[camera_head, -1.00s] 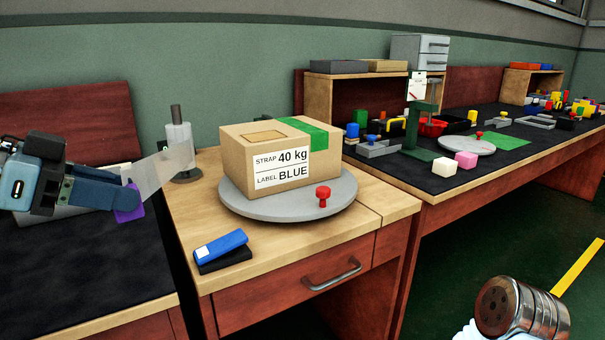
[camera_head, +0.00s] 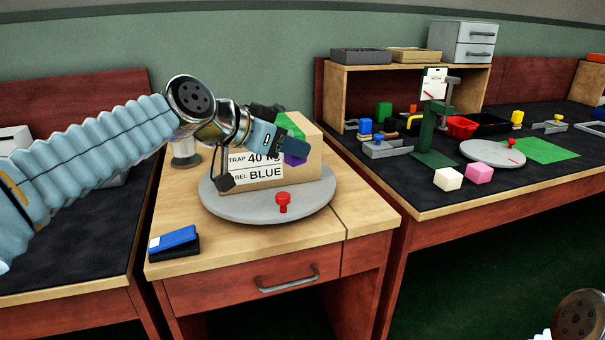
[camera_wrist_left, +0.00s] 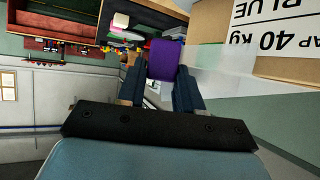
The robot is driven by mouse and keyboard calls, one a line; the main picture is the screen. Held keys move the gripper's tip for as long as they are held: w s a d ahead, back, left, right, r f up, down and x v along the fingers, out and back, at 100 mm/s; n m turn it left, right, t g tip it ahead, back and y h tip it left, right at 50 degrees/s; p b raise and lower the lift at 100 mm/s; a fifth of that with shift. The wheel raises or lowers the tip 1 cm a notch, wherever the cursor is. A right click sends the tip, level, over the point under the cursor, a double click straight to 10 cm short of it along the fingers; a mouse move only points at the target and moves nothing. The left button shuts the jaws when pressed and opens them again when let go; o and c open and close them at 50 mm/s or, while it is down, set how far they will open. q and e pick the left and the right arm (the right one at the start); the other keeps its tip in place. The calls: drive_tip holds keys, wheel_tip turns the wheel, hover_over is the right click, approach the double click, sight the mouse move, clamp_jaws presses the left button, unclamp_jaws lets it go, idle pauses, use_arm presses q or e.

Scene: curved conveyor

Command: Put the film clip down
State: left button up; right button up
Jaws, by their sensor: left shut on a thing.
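The purple film clip (camera_head: 295,158) is held in my left gripper (camera_head: 282,146), in front of the cardboard box. The left wrist view also shows the clip (camera_wrist_left: 165,60) between the two fingers (camera_wrist_left: 161,88), with translucent film (camera_wrist_left: 216,72) stretching from it toward the box. The box (camera_head: 312,168) has a label reading 40 kg and BLUE and green tape on top. It sits on a round grey turntable (camera_head: 325,205), partly hidden by my left arm. I cannot tell whether the clip touches the box. My right gripper is out of view.
A red knob (camera_head: 283,201) stands on the turntable's front. A blue and black stapler-like object (camera_head: 175,244) lies at the desk's front left. A dark bench (camera_head: 430,180) at the right carries blocks, a second turntable (camera_head: 492,152) and a green stand (camera_head: 435,140).

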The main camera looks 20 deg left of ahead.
use_arm(q)
drive_tip(key=w+f, duration=0.6)
drive_tip(key=shift+w+d, duration=0.2)
drive_tip(key=shift+d, duration=0.2)
drive_tip(key=f, duration=0.1)
drive_tip(key=w+f+b, duration=0.1)
drive_tip(key=f, duration=0.1)
drive_tip(key=shift+f, duration=0.25)
drive_tip(key=shift+s+f, duration=0.1)
drive_tip(key=shift+f, duration=0.15)
drive_tip(key=shift+f+b, duration=0.25)
drive_tip(key=shift+b, duration=0.2)
drive_tip(key=o, duration=0.7)
drive_tip(key=shift+r, duration=0.1)
drive_tip(key=shift+o, duration=0.2)
